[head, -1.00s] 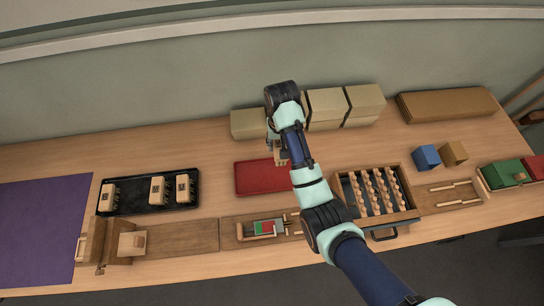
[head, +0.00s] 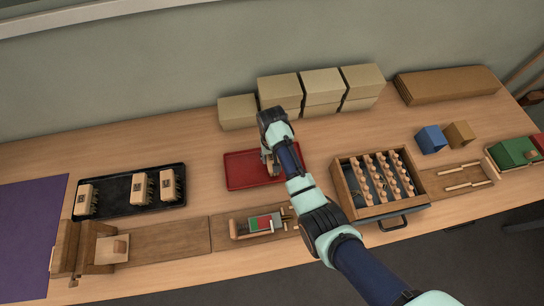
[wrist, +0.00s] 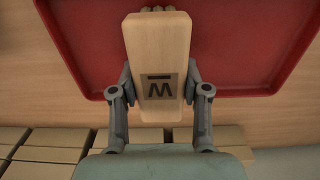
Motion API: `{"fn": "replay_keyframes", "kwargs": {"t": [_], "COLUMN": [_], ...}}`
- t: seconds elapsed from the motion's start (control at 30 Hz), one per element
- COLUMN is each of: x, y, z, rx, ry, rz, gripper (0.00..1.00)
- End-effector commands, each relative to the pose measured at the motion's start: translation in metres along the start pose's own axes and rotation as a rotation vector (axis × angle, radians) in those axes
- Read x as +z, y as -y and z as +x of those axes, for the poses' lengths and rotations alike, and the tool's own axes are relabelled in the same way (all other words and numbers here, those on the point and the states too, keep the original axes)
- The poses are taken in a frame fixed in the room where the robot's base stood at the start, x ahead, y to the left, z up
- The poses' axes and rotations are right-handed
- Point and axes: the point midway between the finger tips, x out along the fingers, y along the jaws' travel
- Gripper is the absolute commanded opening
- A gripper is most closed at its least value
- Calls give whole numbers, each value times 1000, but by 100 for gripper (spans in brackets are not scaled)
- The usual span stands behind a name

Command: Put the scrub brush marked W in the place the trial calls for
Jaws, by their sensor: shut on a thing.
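The scrub brush marked W (wrist: 158,50) is a pale wooden block with a dark W label, seen close in the wrist view. My gripper (wrist: 159,88) is shut on it, one finger on each long side. In the wrist view the brush is over the red tray (wrist: 235,45); I cannot tell whether it touches the tray. In the head view my gripper (head: 270,165) is at the red tray (head: 242,182), and my arm hides part of the tray and most of the brush.
A black tray (head: 105,210) at left holds several similar brushes. Cardboard boxes (head: 300,92) stand along the wall. A wooden rack of pegs (head: 345,195) is right of my arm, with a blue cube (head: 431,139) beyond. A purple mat (head: 25,235) lies far left.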

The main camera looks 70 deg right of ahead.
Motion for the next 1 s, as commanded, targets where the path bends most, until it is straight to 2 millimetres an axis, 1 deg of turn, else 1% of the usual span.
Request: {"fn": "replay_keyframes", "kwargs": {"t": [0.03,0.23,0.37,0.4,0.47,0.5,0.53,0.83,0.93,1.0], "x": [0,0,0,0,0,0,0,0,-1,-1], "y": [0,0,0,0,0,0,0,0,0,0], "z": [7,6,9,9,9,9,9,7,-4,-18], "rx": [0,0,0,0,0,0,0,0,0,-1], "ry": [0,-2,-1,-1,-1,-1,-1,-2,-2,-4], "rz": [0,0,0,0,0,0,0,0,0,0], "gripper": [1,1,1,51,61,68,71,71,71,71]}}
